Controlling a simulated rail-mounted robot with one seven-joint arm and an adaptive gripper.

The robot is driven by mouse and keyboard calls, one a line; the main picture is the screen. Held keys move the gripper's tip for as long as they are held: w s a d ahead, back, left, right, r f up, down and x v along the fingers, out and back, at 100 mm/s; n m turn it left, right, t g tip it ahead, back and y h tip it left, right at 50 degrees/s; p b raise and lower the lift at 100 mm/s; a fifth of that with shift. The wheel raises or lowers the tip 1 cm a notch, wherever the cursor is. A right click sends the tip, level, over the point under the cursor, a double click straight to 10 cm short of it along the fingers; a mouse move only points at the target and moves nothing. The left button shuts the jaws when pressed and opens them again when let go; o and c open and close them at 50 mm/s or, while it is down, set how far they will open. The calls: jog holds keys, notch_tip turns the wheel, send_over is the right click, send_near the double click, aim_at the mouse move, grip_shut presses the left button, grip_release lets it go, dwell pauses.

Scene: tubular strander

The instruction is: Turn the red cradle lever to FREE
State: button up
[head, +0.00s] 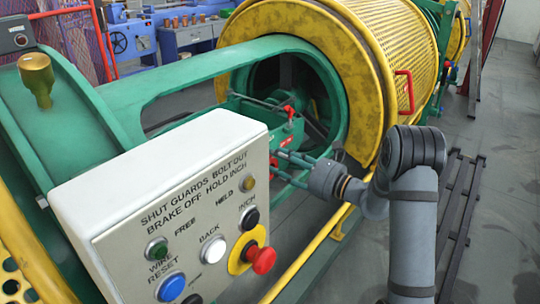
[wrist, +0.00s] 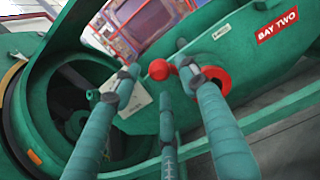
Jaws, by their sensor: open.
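The red cradle lever shows in the wrist view as a round red knob (wrist: 159,69) beside a red hub (wrist: 217,80) on the green cradle (wrist: 255,60). In the head view red parts of the lever (head: 288,112) show on the cradle inside the round green opening. My gripper (head: 280,165) reaches into that opening from the right, close to the lever. In the wrist view its teal fingers (wrist: 158,84) are spread, with the knob between their tips in the picture. I cannot tell whether they touch it. Which marking the lever points to is not readable.
A white control box (head: 170,200) with several buttons stands in the foreground. The yellow perforated drum (head: 395,50) is behind, with a red handle (head: 404,91). A yellow rail (head: 310,255) runs below my arm. A red BAY TWO label (wrist: 278,25) marks the cradle.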

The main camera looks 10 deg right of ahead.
aim_at(271, 156)
jog(key=shift+x, duration=1.65)
jog(key=shift+s, duration=0.1)
jog(key=shift+c, duration=0.6)
grip_shut()
